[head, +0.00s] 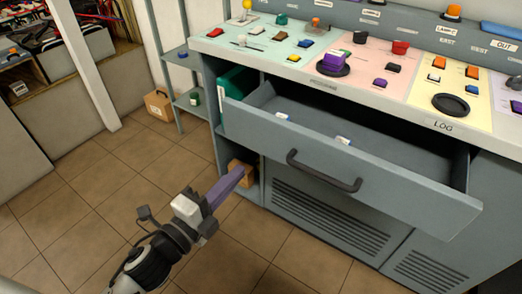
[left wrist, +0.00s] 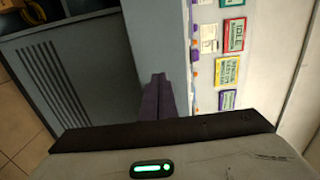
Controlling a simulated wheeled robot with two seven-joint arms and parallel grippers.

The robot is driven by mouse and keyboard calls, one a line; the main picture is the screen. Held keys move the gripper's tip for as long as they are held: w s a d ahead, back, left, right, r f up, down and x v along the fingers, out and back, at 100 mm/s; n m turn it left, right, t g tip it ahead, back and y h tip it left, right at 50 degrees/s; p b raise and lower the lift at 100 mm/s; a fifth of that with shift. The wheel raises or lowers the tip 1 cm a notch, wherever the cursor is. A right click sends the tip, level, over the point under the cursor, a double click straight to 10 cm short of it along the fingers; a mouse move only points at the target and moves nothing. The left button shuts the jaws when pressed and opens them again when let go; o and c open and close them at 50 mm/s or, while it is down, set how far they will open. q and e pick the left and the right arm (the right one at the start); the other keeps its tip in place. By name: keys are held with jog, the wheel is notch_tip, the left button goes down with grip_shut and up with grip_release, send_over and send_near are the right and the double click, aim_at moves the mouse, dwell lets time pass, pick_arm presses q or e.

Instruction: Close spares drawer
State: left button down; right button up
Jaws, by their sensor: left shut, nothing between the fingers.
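The spares drawer (head: 380,183) is a grey drawer under the counter, and it stands pulled out in the head view. Its dark bar handle (head: 325,172) is on the front panel. Two small white-and-blue items lie inside it. My left gripper (head: 236,173), with purple fingers, is shut and empty. In the head view it shows to the left of the drawer front, lower than the handle and apart from it. Its closed fingers also show in the left wrist view (left wrist: 157,97). My right gripper is not in view.
The counter top (head: 318,68) above holds several coloured parts on tinted panels. Below the drawer are vented cabinet fronts (head: 330,212). A cardboard box (head: 158,105) stands on the floor beside a narrow grey shelf (head: 187,101). The tiled floor at left is clear.

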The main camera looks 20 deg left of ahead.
aim_at(269, 141)
pick_arm(q)
jog(key=x, duration=1)
jog(key=shift+w+d+f, duration=0.1)
jog(key=shift+w, duration=0.25)
